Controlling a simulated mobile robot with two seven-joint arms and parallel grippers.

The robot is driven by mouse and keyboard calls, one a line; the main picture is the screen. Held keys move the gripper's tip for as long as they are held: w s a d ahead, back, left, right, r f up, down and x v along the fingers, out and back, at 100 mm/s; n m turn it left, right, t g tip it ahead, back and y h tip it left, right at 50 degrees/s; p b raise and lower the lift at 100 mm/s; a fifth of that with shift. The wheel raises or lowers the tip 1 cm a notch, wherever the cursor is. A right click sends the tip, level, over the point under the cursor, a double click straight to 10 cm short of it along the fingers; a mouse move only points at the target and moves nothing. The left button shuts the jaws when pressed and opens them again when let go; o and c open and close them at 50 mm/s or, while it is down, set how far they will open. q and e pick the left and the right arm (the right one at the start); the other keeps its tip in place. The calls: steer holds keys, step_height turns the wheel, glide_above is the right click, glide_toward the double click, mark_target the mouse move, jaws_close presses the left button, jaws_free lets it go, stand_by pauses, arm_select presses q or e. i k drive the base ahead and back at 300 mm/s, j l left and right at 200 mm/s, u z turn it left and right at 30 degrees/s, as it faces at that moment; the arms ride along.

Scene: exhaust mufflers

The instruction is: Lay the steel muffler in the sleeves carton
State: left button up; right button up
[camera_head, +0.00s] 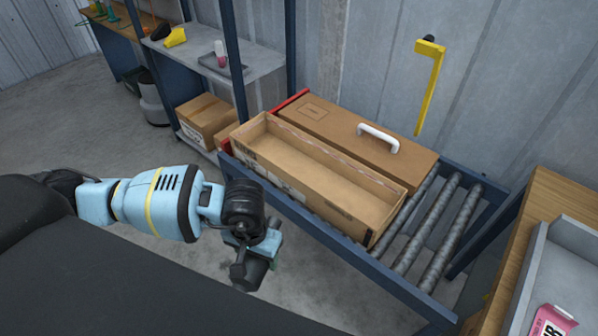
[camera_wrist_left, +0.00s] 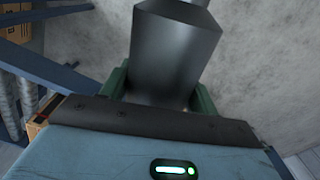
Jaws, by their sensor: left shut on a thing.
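The long open carton (camera_head: 345,205), which I take to be the sleeves carton, lies on the roller conveyor; the part of its floor that shows is bare. My left gripper (camera_head: 258,258) is in front of the conveyor, to the lower left of the carton and apart from it. In the left wrist view the green fingers of my left gripper (camera_wrist_left: 160,95) are shut on a dark grey metal body, the steel muffler (camera_wrist_left: 175,50). The muffler's far end runs out of the top of that view. In the head view only a short dark part of it (camera_head: 248,274) seems to show below the gripper. My right gripper is not in view.
A closed carton (camera_head: 335,128) with a white handle (camera_head: 379,137) lies behind the open one. Bare rollers (camera_head: 428,225) are to the right. A blue rail (camera_head: 330,240) edges the conveyor's front. A yellow bracket (camera_head: 430,85) hangs on the wall. A grey tray (camera_head: 560,265) is at right.

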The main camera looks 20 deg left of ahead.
mark_target(275, 159)
steer(key=i+j, duration=0.1)
steer(key=j, duration=0.2)
steer(key=i+j, duration=0.15)
steer(key=j, duration=0.15)
steer(key=i+j, duration=0.1)
steer(key=j, duration=0.25)
steer(key=i, duration=0.5)
